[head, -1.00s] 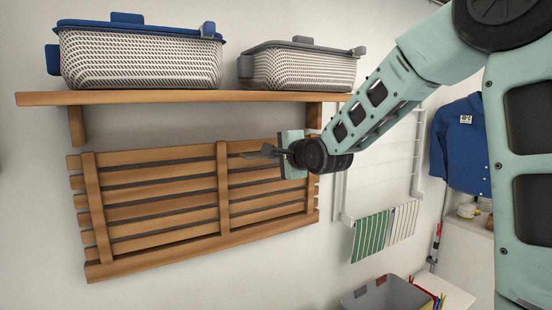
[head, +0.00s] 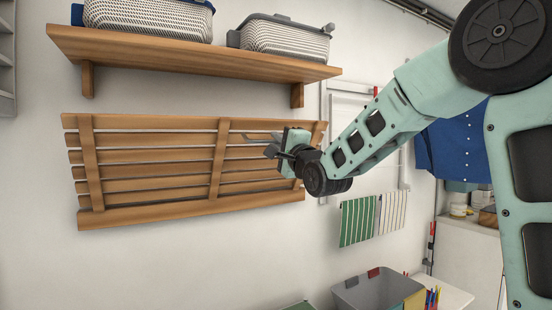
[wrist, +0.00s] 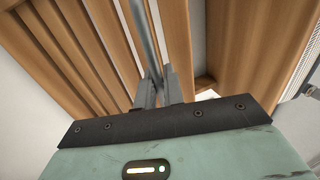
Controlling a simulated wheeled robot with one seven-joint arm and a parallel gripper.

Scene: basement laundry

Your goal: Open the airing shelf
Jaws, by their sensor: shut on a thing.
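The airing shelf (head: 150,170) is a slatted wooden panel on the wall below a fixed wooden shelf. Its top edge appears tipped out from the wall, with the lower edge nearer the wall. My gripper (head: 277,150) is at its upper right part. In the wrist view my gripper (wrist: 156,88) is shut on a thin grey metal bar (wrist: 143,35) that runs in front of the wooden slats (wrist: 75,50). The bar's far end is out of the wrist view, and my gripper hides part of the panel's right side in the head view.
The fixed shelf (head: 190,58) above bears two lidded baskets, one blue-trimmed (head: 150,18) and one grey (head: 285,38). A white rack (head: 335,110) with striped cloths (head: 357,220) is to the right. A grey bin (head: 378,292) stands below. Wall below the panel is clear.

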